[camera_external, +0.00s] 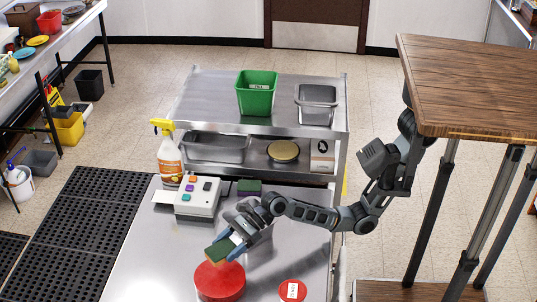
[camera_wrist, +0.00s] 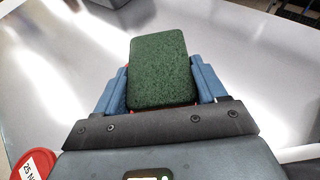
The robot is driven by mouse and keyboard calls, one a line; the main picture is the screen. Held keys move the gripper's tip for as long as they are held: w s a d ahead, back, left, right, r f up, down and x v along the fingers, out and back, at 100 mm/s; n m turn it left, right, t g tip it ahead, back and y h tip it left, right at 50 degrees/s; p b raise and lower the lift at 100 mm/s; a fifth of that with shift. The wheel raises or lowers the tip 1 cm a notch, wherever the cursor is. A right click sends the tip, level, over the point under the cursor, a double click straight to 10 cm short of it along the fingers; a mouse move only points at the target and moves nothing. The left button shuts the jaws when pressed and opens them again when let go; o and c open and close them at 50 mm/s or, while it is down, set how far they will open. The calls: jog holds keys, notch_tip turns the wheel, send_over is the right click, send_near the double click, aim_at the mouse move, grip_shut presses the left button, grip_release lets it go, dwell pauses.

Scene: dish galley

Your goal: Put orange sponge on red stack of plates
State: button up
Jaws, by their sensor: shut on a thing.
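My gripper (camera_external: 229,243) is shut on the orange sponge (camera_external: 219,249), which has a dark green top and an orange side. In the wrist view the sponge's green face (camera_wrist: 160,70) sits between the blue fingers, and its orange part is hidden. The red stack of plates (camera_external: 220,283) stands on the steel table at the front. The sponge is over the far part of the stack; I cannot tell whether it touches the plates. In the wrist view the sponge and gripper hide nearly all of the stack.
A red round item with a white label (camera_external: 292,291) lies right of the stack. Behind are a grey box with coloured buttons (camera_external: 198,199), a spray bottle (camera_external: 168,160) and a dark green block (camera_external: 249,187). A wooden table (camera_external: 480,85) stands at right. The table left of the stack is clear.

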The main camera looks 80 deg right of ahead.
aim_at(225, 273)
jog(key=a, duration=0.1)
jog(key=a+f, duration=0.2)
jog(key=shift+w+a+f, duration=0.2)
jog(key=shift+w+a, duration=0.15)
jog(key=shift+a, duration=0.05)
jog(key=shift+f, duration=1.95)
jog(key=o, duration=1)
jog(key=shift+f, duration=0.1)
jog(key=v, duration=1.2)
